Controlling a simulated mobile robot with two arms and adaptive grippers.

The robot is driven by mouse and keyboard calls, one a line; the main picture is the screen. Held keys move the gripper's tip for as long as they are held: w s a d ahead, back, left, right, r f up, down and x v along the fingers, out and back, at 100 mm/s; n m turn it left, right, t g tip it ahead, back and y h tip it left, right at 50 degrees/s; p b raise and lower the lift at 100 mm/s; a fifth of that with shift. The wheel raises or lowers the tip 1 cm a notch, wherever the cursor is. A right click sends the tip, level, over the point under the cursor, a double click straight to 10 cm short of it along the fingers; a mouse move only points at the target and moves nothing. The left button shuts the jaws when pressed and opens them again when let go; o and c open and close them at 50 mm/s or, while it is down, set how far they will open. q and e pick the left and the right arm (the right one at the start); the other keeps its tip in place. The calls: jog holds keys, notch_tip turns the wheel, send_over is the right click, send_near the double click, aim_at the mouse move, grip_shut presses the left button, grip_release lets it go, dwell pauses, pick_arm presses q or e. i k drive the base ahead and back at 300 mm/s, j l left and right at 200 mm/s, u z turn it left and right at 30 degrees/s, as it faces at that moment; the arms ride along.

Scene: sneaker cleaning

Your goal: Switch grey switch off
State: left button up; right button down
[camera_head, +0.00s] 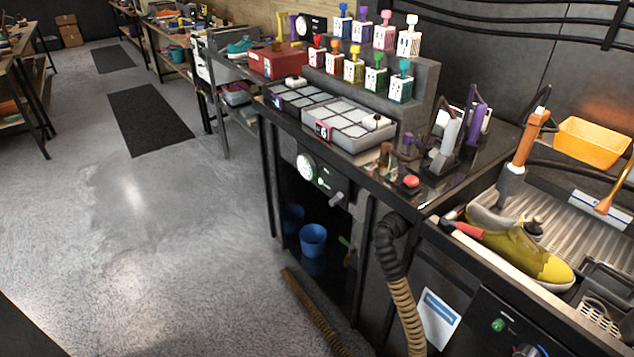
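A small grey switch-like lever (337,198) sticks out from the front panel of the dark workbench (370,188), below the countertop edge and right of a round white dial (307,166). It is small, and I cannot tell whether it is on or off. No other plainly grey switch shows. Neither of my grippers is in view, and nothing touches the lever.
A red button (411,181) sits on the countertop. Colored bottles and compartment trays (357,122) stand behind it. At right, a yellow-green sneaker (515,250) lies in the sink area. A ribbed hose (404,305) hangs in front. The floor (180,250) at left is open.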

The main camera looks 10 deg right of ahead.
aim_at(337, 199)
jog(key=i+j, duration=0.15)
jog(key=i, duration=0.25)
jog(key=i+j, duration=0.15)
jog(key=i, duration=0.3)
